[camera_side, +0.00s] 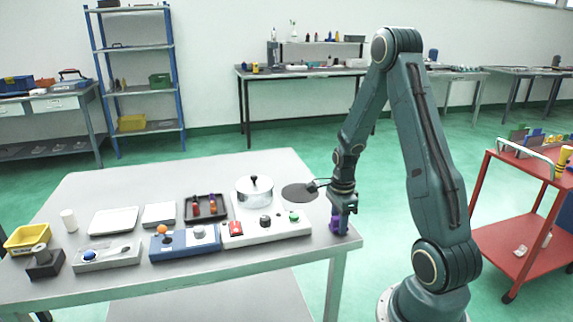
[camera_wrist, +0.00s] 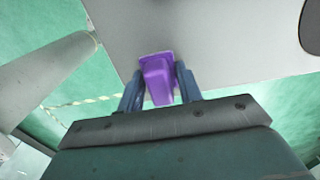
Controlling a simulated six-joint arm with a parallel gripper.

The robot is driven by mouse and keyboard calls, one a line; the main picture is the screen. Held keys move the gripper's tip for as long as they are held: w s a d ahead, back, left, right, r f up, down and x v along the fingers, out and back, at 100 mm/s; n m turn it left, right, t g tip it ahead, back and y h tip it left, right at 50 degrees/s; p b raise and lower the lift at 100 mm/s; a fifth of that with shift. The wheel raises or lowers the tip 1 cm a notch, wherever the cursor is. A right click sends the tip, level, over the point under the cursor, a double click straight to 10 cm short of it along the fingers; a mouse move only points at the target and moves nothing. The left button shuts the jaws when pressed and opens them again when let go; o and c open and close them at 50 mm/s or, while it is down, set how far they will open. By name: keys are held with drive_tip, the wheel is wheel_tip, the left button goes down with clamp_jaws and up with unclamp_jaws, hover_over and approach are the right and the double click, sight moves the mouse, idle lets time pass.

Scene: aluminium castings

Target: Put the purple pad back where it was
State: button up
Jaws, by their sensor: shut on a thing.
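The purple pad (camera_side: 340,224) is at the right front edge of the grey table, directly below my wrist. In the wrist view the purple pad (camera_wrist: 158,78) is a wedge-like block between the two blue-grey fingers. My gripper (camera_side: 343,205) points down and is shut on the pad; it also shows in the wrist view (camera_wrist: 160,85). The pad is close to the tabletop (camera_side: 130,178); I cannot tell whether it touches it.
A dark round disc (camera_side: 300,193) lies left of my gripper. A blue box (camera_side: 185,243), a dark tray (camera_side: 205,208) and white plates stand further left. A red cart (camera_side: 530,205) stands right.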

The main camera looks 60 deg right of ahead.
drive_tip(key=shift+f, duration=0.15)
drive_tip(key=o, duration=1.1)
wheel_tip(320, 180, up, 12)
idle(0.5)
idle(0.5)
